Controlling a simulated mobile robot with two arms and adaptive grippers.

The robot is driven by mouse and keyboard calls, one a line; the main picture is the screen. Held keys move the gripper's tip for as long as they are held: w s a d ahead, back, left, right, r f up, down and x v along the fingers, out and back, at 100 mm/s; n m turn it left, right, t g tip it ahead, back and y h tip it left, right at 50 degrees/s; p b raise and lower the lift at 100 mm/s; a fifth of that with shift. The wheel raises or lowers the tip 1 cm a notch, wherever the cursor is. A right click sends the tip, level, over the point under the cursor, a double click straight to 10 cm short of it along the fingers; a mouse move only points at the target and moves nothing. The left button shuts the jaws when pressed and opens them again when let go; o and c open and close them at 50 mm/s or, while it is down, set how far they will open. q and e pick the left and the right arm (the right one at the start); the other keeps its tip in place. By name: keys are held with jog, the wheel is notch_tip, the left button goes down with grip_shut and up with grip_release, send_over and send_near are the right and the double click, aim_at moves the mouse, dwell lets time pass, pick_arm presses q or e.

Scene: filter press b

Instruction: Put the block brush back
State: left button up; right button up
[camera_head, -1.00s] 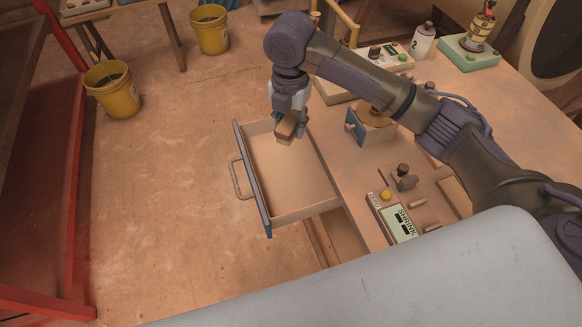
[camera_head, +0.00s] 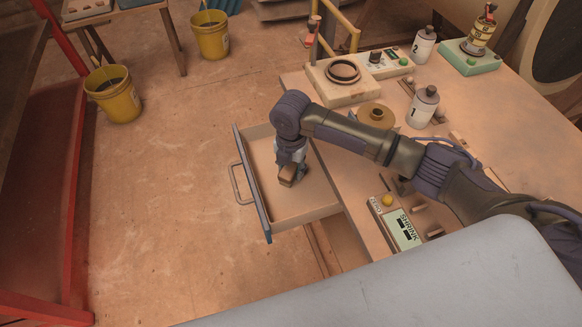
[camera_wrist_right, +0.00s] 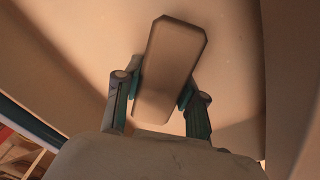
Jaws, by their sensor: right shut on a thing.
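The block brush (camera_head: 287,175) is a small brown block. My right gripper (camera_head: 293,173) is shut on it inside the outline of the open drawer (camera_head: 305,212). In the right wrist view the brush (camera_wrist_right: 172,65) sits between the two fingers of the gripper (camera_wrist_right: 160,98), over the pale drawer floor. I cannot tell whether the brush touches the floor. The drawer is pulled out from the table, has a blue-grey front with a handle, and shows nothing else inside. My left gripper is not in view.
On the table (camera_head: 480,120) stand bottle 1 (camera_head: 423,107), bottle 2 (camera_head: 424,45), a round tan part (camera_head: 375,116), a press base (camera_head: 345,82) and a SHRINK panel (camera_head: 398,222).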

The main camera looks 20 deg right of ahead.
jog(key=o, duration=1.1)
notch_tip(320, 180, up, 12)
jog(key=shift+r+p, duration=0.15)
jog(key=shift+p, duration=0.2)
